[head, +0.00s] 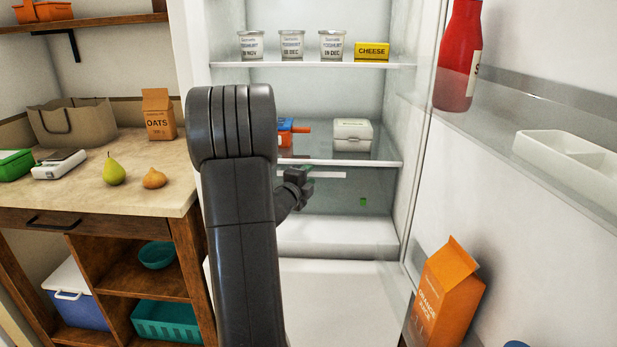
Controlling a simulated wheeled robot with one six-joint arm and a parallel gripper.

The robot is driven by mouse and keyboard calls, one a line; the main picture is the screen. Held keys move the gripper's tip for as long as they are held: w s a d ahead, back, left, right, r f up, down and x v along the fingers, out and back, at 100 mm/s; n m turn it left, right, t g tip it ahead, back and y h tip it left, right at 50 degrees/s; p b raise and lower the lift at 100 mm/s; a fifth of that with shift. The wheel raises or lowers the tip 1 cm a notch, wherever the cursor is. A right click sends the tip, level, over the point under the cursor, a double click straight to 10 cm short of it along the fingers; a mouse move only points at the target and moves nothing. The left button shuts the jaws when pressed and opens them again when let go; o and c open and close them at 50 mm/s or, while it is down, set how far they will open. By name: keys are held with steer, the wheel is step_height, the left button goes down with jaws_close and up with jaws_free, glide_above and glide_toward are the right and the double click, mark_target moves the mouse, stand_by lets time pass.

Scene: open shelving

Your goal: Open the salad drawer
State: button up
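The salad drawer (338,200) is in the lower part of the open fridge, below the lower glass shelf. Its front looks see-through, with a pale handle strip (328,175) along the top. A small green item (363,202) shows through it. The drawer appears shut. My gripper (306,181) is at the left end of the handle strip, in front of the drawer. It is small and dark here, and I cannot tell whether it touches the strip or how far its fingers are apart. My arm hides the left side of the drawer.
The fridge door stands open at right, holding a red bottle (459,55) and an orange juice carton (447,293). A white box (351,135) and a blue and orange item (286,132) sit on the shelf above. A counter (100,195) is at left.

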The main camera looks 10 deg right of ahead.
jaws_close()
steer(key=shift+s, duration=0.1)
steer(key=shift+s+a+f+b, duration=0.1)
steer(key=shift+s+b, duration=0.2)
steer(key=s+a+b, duration=0.2)
steer(key=s, duration=0.7)
steer(key=s+a+b, duration=0.3)
steer(key=s, duration=0.7)
steer(key=shift+s+a, duration=0.15)
steer(key=shift+a, duration=0.1)
jaws_free()
